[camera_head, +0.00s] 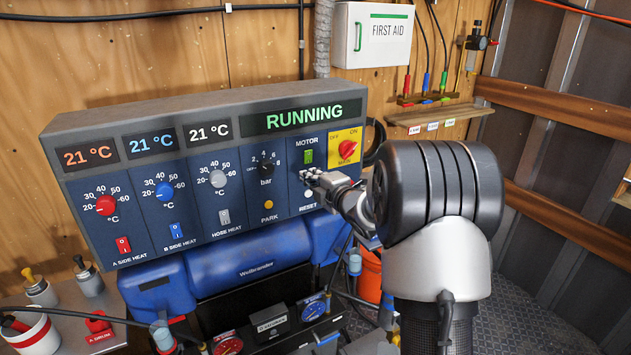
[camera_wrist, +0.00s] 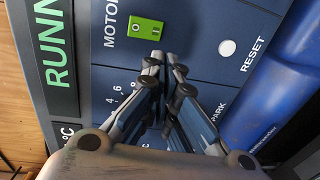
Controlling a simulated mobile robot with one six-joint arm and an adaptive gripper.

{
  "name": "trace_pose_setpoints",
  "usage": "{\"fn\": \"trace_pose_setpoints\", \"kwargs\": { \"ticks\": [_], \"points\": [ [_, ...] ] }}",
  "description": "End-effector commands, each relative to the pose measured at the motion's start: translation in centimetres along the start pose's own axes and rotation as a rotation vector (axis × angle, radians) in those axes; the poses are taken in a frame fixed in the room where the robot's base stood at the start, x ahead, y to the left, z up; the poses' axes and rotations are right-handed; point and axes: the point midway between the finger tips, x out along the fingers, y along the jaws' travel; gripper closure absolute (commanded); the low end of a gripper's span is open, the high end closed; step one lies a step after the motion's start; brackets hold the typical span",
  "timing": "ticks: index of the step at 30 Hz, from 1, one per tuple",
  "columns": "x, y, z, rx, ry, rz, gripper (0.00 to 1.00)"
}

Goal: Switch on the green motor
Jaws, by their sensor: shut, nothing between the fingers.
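The green motor switch (camera_head: 308,157) is a small bright rocker under the word MOTOR on the right part of the blue control panel (camera_head: 190,239). It also shows whole and uncovered in the wrist view (camera_wrist: 145,27). The display (camera_head: 303,117) above it reads RUNNING in green letters. My gripper (camera_head: 311,175) is shut and empty, with its fingertips just below the switch and above the RESET button. In the wrist view the fingertips (camera_wrist: 164,62) are close to the switch but look apart from it. Their exact distance from the panel is hard to tell.
The red main knob (camera_head: 347,149) on its yellow plate is right of the switch. The white RESET button (camera_head: 308,194) is below, and the bar dial (camera_head: 266,167) and PARK light (camera_head: 268,204) are left. A blue tank (camera_head: 243,262) lies beneath the panel.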

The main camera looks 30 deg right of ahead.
Motion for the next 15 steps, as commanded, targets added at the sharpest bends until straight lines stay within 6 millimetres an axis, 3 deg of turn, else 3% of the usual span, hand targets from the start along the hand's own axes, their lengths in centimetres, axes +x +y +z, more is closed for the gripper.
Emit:
{"fn": "trace_pose_setpoints", "kwargs": {
  "ticks": [1, 6, 15],
  "points": [
    [-1.7, -0.3, 0.3, 0.004, -0.007, -0.006, 1.00],
    [-5.5, -1.1, 0.2, 0.004, -0.006, -0.004, 1.00],
    [-9.1, -2.1, 0.1, 0.002, -0.004, -0.003, 1.00]
  ]
}}
